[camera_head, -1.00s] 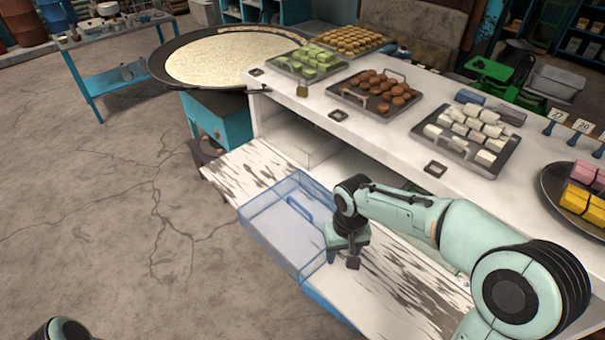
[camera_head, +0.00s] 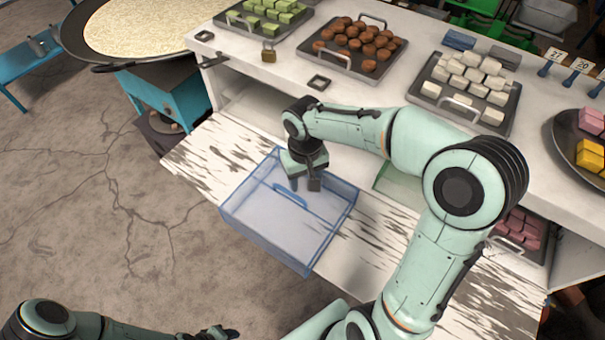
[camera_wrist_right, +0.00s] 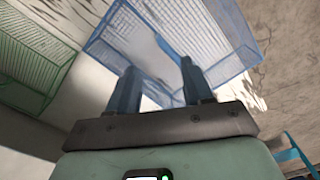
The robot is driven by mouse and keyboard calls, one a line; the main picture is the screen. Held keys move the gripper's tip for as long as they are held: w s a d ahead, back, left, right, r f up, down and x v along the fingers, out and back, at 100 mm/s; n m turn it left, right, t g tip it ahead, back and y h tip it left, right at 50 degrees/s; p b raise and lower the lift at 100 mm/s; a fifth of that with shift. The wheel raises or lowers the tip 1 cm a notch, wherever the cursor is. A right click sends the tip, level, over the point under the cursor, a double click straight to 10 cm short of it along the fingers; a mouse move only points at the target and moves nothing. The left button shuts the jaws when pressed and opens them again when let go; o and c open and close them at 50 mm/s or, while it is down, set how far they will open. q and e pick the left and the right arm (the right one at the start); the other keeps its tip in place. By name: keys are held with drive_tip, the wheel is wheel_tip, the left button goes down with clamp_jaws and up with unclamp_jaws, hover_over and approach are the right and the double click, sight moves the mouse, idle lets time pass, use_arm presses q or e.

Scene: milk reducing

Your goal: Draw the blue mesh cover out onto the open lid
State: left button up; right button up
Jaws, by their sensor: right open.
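The blue mesh cover (camera_head: 268,235), a see-through box shape with a handle (camera_head: 290,196) on top, rests on the open lid (camera_head: 205,160), its near side at the lid's front edge. My right gripper (camera_head: 304,188) points down over the cover's back part, close to the handle. In the right wrist view the right gripper's fingers (camera_wrist_right: 160,88) are apart, with the blue cover (camera_wrist_right: 215,40) beyond them and its handle (camera_wrist_right: 177,50) near one fingertip. I cannot tell whether they touch. My left gripper (camera_head: 215,333) is at the bottom edge, dark and partly cut off.
A green mesh cover (camera_head: 397,186) lies behind my right arm; it also shows in the right wrist view (camera_wrist_right: 35,62). Trays of brown (camera_head: 325,62) and white pieces (camera_head: 440,110) stand on the counter above. The lid's left end is clear.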

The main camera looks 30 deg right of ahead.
sight(304, 204)
wheel_tip(304, 204, down, 13)
drive_tip(key=shift+w+f+b, duration=0.15)
drive_tip(key=shift+b, duration=0.35)
